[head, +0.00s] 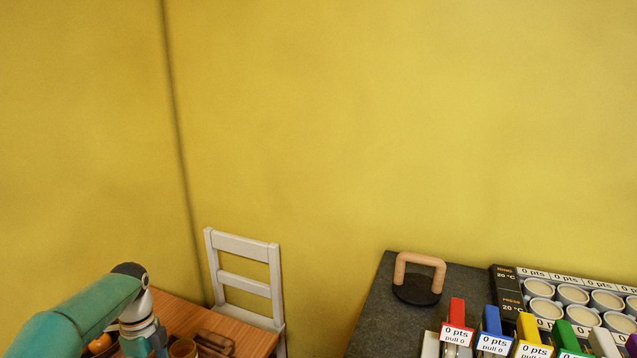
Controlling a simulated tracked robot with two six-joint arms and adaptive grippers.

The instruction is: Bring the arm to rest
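In the head view my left arm comes in from the lower left, a teal link ending in a dark joint with a white and grey wrist that points down. Its gripper lies below the bottom edge of the picture, so its fingers are hidden. My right arm and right gripper do not show.
A wooden table (246,338) with small brown items is at the lower left, a white chair (243,246) behind it. At right, a dark counter (384,318) bears a wooden-handled black object (419,262), a panel of round cups (572,294) and several coloured levers (491,325). Yellow walls stand behind.

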